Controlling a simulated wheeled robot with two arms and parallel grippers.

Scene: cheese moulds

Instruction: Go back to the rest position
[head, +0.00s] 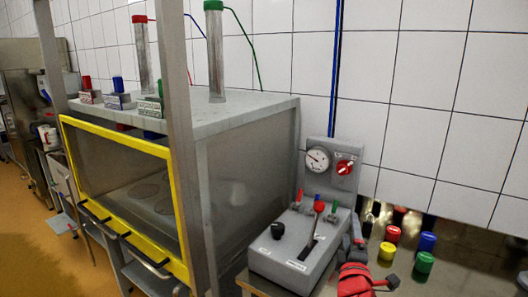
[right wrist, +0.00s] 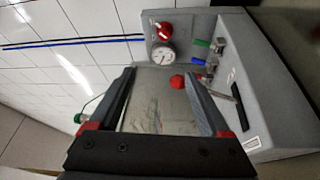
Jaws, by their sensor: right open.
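My right gripper (head: 357,238) is by the right side of the grey control box, with its red wrist part below it at the lower edge of the head view. In the right wrist view my right gripper (right wrist: 160,76) has its two dark fingers spread apart, with nothing held between them. Beyond the fingers is the control box (right wrist: 245,70) with its gauge (right wrist: 160,53), red knob (right wrist: 165,31) and small coloured levers. I cannot tell how far the fingertips are from the box. My left gripper is not in view.
The control box (head: 283,255) stands in front of a tiled wall. Red, yellow, blue and green cylinders (head: 388,251) stand on the metal counter to its right. A large yellow-framed cabinet (head: 240,160) with a grey post fills the left.

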